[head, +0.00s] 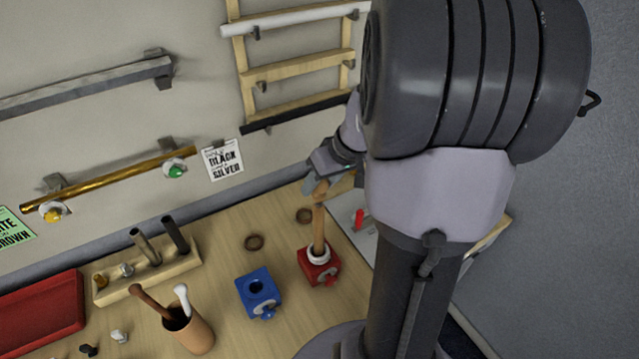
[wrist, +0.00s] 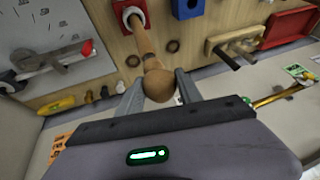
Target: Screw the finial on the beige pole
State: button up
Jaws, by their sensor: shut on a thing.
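The beige pole (head: 319,230) stands upright in a red clamp block (head: 312,273) on the table. The pole also shows in the wrist view (wrist: 140,38), running from the red block (wrist: 124,8) towards my gripper. A round wooden finial (wrist: 159,86) sits in line with the pole's near end. My gripper (wrist: 157,88) is shut on the finial, one finger on each side. In the head view my gripper (head: 321,184) is at the pole's top. I cannot tell whether any thread is engaged.
A blue clamp block (head: 259,290) stands left of the red one. A cup (head: 196,338) with rods, a wooden rack (head: 150,280) and a red tray (head: 38,318) lie further left. Two dark rings (head: 255,242) lie behind. Wall rails and a wooden ladder rack (head: 295,70) are at the back.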

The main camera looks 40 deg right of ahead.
jog(key=shift+f+b, duration=0.45)
jog(key=shift+b, duration=0.1)
jog(key=shift+r, duration=0.2)
dwell(0.8)
jog(key=shift+f+b, duration=0.8)
jog(key=shift+b, duration=0.4)
dwell(0.8)
jog(key=o, duration=1.5)
jog(key=shift+c, duration=0.2)
